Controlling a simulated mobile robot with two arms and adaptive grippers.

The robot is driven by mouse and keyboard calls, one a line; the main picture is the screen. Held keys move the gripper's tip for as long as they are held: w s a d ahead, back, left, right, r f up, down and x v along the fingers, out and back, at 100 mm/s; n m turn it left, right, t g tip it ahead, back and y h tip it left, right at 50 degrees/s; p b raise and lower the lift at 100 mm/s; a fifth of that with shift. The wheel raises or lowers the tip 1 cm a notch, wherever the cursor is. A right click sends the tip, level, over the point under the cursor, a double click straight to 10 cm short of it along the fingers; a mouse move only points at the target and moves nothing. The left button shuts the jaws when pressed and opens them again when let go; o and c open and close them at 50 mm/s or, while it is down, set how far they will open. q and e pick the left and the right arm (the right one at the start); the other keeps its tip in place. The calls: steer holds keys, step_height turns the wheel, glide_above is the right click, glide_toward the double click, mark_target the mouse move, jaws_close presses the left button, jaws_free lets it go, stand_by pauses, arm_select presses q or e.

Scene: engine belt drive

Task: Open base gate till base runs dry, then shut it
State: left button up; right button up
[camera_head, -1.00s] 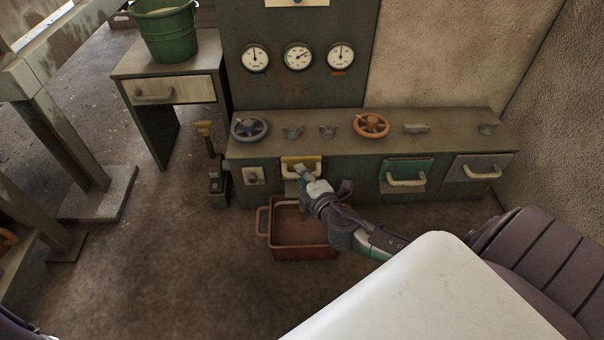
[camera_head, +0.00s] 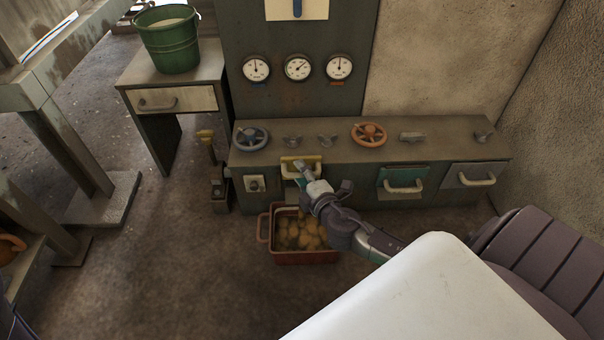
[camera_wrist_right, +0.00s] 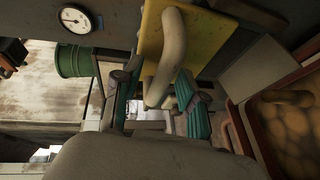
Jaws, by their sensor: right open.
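The base gate shows as a yellow plate (camera_head: 313,163) with a pale handle (camera_head: 292,174) on the bench front, above a red tub. The right wrist view shows the yellow plate (camera_wrist_right: 204,45) and its curved pale handle (camera_wrist_right: 170,60) up close. My right gripper (camera_head: 301,168) is at this handle. Its teal fingers are open on either side of the handle's lower part in the right wrist view (camera_wrist_right: 160,98). The red tub (camera_head: 308,258) on the floor below holds lumpy yellow-brown stuff (camera_head: 300,232). My left gripper is not in view.
The bench top carries a blue wheel (camera_head: 250,136), an orange wheel (camera_head: 369,134) and small knobs. A teal gate (camera_head: 404,178) and a grey gate (camera_head: 476,175) sit to the right. A green bucket (camera_head: 171,45) stands on a side table. Floor left of the tub is clear.

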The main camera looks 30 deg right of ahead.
steer(key=v, duration=1.2)
